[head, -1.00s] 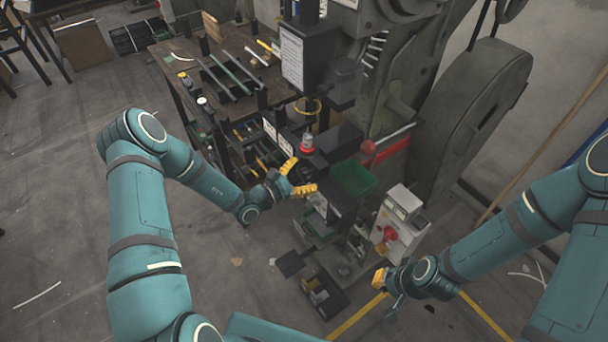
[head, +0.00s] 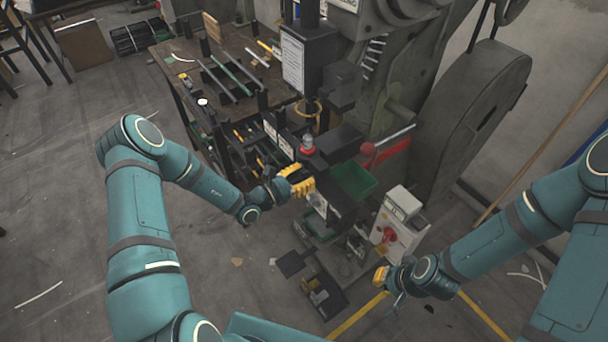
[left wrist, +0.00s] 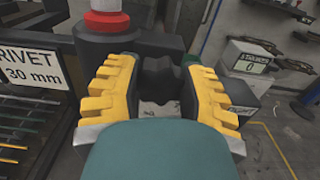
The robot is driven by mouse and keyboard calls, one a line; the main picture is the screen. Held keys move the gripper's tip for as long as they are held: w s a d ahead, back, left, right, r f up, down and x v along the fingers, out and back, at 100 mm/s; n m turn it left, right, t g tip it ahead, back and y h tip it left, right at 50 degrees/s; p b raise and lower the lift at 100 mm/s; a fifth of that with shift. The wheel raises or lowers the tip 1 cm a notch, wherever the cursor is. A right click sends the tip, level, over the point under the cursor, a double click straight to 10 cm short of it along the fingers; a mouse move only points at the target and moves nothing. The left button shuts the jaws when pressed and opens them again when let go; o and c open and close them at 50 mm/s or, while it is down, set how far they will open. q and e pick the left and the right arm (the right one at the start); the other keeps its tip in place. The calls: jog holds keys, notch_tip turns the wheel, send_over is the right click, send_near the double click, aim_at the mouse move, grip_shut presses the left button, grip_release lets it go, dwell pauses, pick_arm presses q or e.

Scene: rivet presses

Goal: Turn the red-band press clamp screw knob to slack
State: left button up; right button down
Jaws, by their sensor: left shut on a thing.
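The clamp screw knob (left wrist: 160,82) is dark and lobed. In the left wrist view it sits between the two yellow fingers of my left gripper (left wrist: 162,90), which is shut on it. In the head view my left gripper (head: 298,182) is at the front of the press, and its fingers mostly hide the knob. A red band (left wrist: 106,20) under a pale cap stands on a black housing just beyond the knob; it also shows in the head view (head: 307,148). My right gripper (head: 382,276) is low at the right, away from the press; its finger opening is unclear.
A "RIVET 30 mm" sign (left wrist: 32,66) hangs left of the knob above a rack of rods. A green bin (head: 354,181) and a pale control box (head: 399,222) with a red knob stand to the right. A workbench (head: 180,60) is behind left.

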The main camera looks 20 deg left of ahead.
pick_arm(q)
jog(key=n+p, duration=0.1)
jog(key=n, duration=0.2)
jog(key=shift+r+n, duration=0.1)
jog(key=shift+n, duration=0.3)
jog(key=n+p, duration=0.1)
jog(key=n, duration=0.3)
jog(key=shift+w+a+n, duration=0.1)
jog(key=shift+w+n, duration=0.05)
jog(key=shift+n, duration=0.15)
jog(key=n, duration=0.3)
jog(key=shift+n+p, duration=0.3)
jog(key=n, duration=0.3)
jog(key=shift+f+n, duration=0.2)
jog(key=shift+n, duration=0.1)
jog(key=n, duration=0.3)
jog(key=shift+n, duration=0.3)
jog(key=n, duration=0.3)
jog(key=shift+f+n, duration=0.1)
jog(key=shift+n, duration=0.2)
jog(key=n, duration=0.3)
jog(key=shift+f+n, duration=0.1)
jog(key=shift+n, duration=2.2)
